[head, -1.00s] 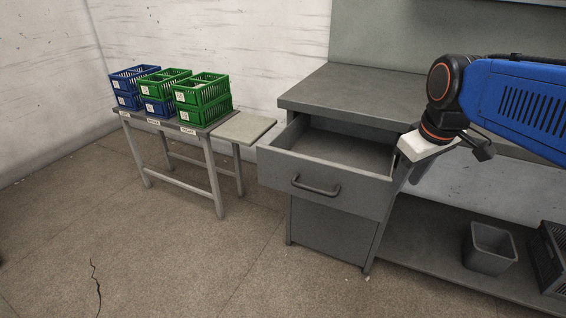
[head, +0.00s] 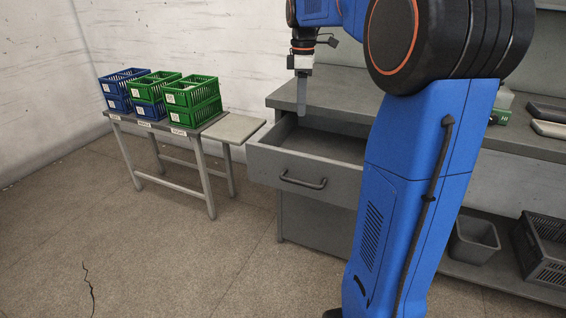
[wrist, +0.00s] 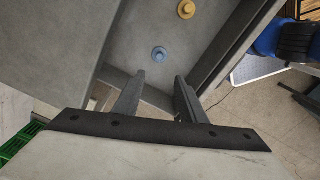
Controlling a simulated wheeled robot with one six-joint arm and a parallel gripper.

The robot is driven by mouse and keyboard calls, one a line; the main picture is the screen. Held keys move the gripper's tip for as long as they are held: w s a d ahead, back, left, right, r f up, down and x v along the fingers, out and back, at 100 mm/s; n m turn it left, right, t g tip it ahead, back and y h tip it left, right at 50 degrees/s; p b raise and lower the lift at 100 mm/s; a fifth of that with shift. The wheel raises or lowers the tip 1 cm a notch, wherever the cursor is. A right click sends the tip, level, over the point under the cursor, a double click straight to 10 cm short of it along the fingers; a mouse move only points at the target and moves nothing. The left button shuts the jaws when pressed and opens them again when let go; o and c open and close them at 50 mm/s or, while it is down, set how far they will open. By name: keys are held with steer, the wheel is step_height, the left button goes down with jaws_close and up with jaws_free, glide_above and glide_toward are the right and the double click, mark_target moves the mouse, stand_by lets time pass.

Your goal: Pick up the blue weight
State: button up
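In the wrist view the blue weight (wrist: 159,54), small and round with a knob, lies on the floor of the open drawer (wrist: 128,40). My gripper (wrist: 159,77) is open and empty, its two fingers apart and pointing into the drawer. The blue weight shows just beyond the fingertips, between their lines and apart from them. In the head view my gripper (head: 302,108) points down over the left part of the drawer (head: 300,168). The weight is hidden there by the drawer front.
A yellow weight (wrist: 186,9) lies in the drawer beyond the blue one. The drawer walls stand close around the fingers. A bench (head: 340,100) is above the drawer. At the left, a table (head: 190,130) bears blue and green crates (head: 190,95).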

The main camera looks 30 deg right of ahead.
step_height(320, 180, down, 17)
steer(key=shift+f, duration=0.2)
stand_by(0.7)
jaws_close()
